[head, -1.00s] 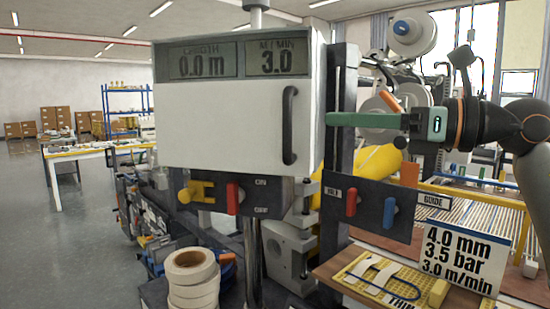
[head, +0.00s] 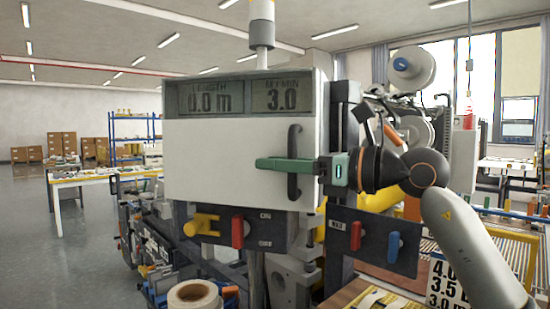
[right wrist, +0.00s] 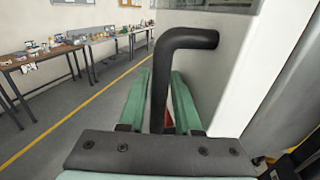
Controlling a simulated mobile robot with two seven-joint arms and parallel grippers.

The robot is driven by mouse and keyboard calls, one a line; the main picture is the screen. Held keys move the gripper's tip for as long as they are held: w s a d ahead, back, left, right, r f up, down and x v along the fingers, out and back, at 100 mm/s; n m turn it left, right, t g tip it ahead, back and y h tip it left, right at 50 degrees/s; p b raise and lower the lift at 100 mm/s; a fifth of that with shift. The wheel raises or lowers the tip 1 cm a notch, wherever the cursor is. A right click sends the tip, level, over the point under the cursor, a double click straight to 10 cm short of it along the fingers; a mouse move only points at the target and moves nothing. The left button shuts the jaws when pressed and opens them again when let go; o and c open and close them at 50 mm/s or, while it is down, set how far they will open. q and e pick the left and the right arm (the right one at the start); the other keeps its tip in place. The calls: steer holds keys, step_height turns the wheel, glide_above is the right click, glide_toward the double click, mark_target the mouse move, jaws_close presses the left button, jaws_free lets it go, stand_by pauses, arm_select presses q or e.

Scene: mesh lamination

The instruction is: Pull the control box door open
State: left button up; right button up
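The control box (head: 322,140) has a white front door (head: 225,150) that looks closed, with a dark vertical bar handle (head: 294,187) near its right edge. My right gripper (head: 262,163) reaches in from the right, its green fingers crossing the handle in front of the door. In the right wrist view, the black handle (right wrist: 187,40) runs down between the two green fingers of the right gripper (right wrist: 162,74). The fingers are apart, with a narrow gap showing beside the bar. My left gripper is not in view.
Below the box is a panel with a yellow knob (head: 201,225) and a red lever (head: 237,232). A second panel to the right has a red and a blue lever (head: 393,247). A roll of tape (head: 193,296) stands at the bottom. Open floor lies to the left.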

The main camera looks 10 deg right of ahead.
steer(key=shift+w+a, duration=0.15)
steer(key=shift+a, duration=0.05)
jaws_close()
stand_by(1.4)
